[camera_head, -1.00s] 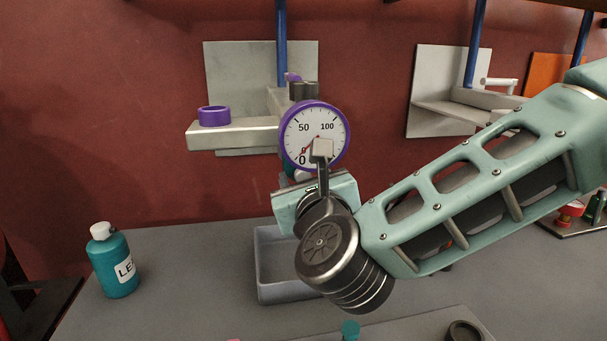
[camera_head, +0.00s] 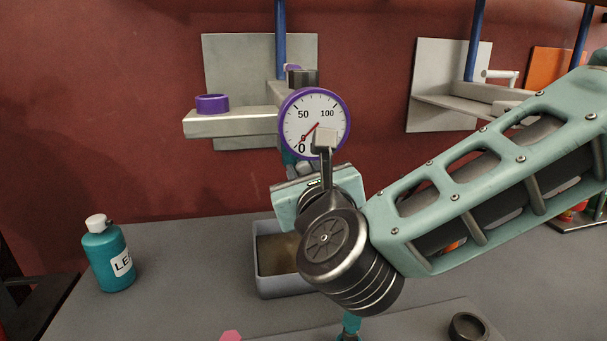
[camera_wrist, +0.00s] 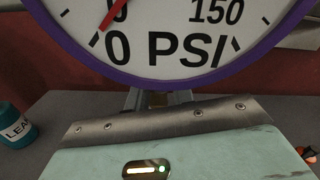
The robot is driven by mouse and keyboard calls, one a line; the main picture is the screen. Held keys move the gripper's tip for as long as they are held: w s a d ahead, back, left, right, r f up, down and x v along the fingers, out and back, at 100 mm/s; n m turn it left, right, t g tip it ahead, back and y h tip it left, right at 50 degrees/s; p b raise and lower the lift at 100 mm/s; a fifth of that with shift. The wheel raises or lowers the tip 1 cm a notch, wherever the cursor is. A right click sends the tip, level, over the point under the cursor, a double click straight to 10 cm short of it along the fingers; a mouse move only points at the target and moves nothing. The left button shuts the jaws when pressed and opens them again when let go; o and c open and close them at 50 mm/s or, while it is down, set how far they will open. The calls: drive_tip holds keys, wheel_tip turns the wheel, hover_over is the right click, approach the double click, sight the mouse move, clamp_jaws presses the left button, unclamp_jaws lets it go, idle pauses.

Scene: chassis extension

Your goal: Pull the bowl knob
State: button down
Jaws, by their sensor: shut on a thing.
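A round pressure gauge (camera_head: 312,115) with a purple rim and white face is in front of the wall bracket. In the wrist view the gauge (camera_wrist: 165,35) fills the upper part, its red needle near 0. My gripper (camera_head: 303,166) is just below the gauge, its pale green body largely behind my wrist. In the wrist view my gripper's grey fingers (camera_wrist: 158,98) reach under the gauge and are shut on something. The gauge and the gripper body hide the fingertips; the bowl knob itself cannot be seen clearly.
A grey bin (camera_head: 287,287) stands on the bench below my gripper, with brownish content inside. A teal bottle (camera_head: 108,257) with a white cap stands at left. A purple ring (camera_head: 212,103) sits on the left bracket shelf. A dark ring (camera_head: 467,327) lies at front right.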

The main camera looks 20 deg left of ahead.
drive_tip(key=shift+s, duration=0.1)
drive_tip(key=c, duration=1.2)
unclamp_jaws()
drive_tip(key=shift+s+d, duration=0.1)
drive_tip(key=shift+s, duration=0.05)
drive_tip(key=b+v, duration=0.1)
drive_tip(key=v, duration=1.6)
drive_tip(key=shift+s, duration=0.15)
